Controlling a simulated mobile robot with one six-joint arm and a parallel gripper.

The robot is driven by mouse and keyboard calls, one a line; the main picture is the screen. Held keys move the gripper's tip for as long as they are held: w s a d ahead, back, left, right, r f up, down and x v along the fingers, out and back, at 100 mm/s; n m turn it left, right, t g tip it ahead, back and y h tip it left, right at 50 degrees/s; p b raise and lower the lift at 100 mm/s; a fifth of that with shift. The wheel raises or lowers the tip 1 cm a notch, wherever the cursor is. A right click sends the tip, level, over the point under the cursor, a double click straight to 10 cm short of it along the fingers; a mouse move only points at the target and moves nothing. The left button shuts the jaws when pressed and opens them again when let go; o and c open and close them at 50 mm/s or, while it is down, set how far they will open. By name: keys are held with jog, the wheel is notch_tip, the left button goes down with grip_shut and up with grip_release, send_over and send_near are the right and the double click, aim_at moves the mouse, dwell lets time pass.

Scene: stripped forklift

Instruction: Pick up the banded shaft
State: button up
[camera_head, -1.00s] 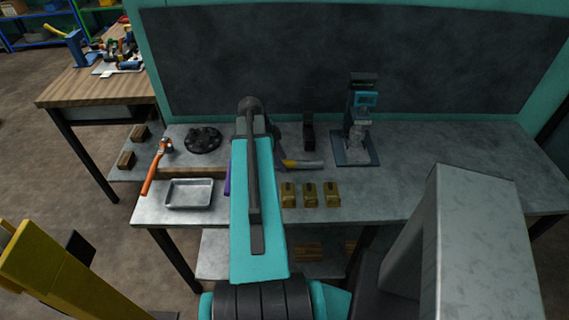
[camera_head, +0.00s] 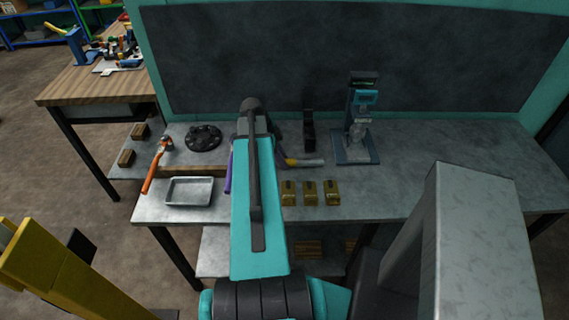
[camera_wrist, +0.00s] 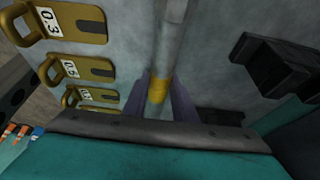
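The banded shaft (camera_head: 308,163) is a grey rod with a yellow band. It lies on the grey bench, right of my arm in the head view; its left end is hidden. In the wrist view the shaft (camera_wrist: 170,40) runs down from the top edge, its yellow band (camera_wrist: 158,89) between the purple fingers of my gripper (camera_wrist: 160,92). The fingers stand apart on either side of the shaft, and I see no clear grip on it. In the head view my arm hides most of the gripper; a purple fingertip shows beside the band.
Several brass numbered blocks (camera_head: 310,193) stand in front of the shaft. A black block (camera_head: 308,131) stands behind it, with a teal-topped stand (camera_head: 357,146) to the right. A metal tray (camera_head: 189,191), orange-handled tool (camera_head: 156,165) and black disc (camera_head: 203,138) lie left. The bench's right side is clear.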

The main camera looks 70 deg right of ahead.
grip_shut()
jog(key=shift+r, duration=0.15)
notch_tip(320, 180, up, 10)
jog(key=b, duration=0.2)
jog(key=shift+b, duration=0.4)
dwell(0.3)
jog(key=shift+w, duration=0.15)
dwell(0.6)
